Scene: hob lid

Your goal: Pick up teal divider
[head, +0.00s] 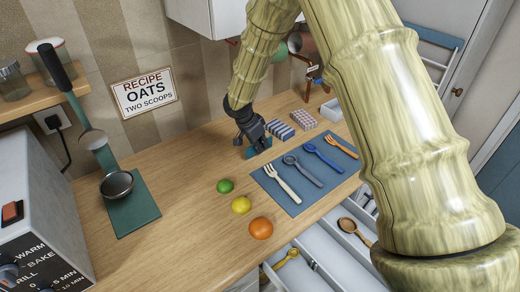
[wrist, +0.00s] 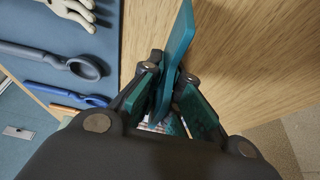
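The teal divider is a flat teal strip (wrist: 179,42) in the wrist view. It runs from between the fingers of my gripper (wrist: 170,82) out over the wooden counter, tilted in the picture. The fingers have similar teal pads on either side of it, close to its faces. I cannot tell whether both pads touch it. In the head view my gripper (head: 252,146) is low over the counter, just beyond the blue mat. A little teal shows at its fingertips, but divider and pads cannot be told apart there.
The blue mat (head: 276,193) holds a fork, spoons and an orange-handled fork beside my gripper. A striped blue block (head: 280,130) and a pinkish box (head: 304,119) stand behind. A lime, lemon and orange (head: 261,228) lie in front. An open drawer (head: 330,262) is below the counter edge.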

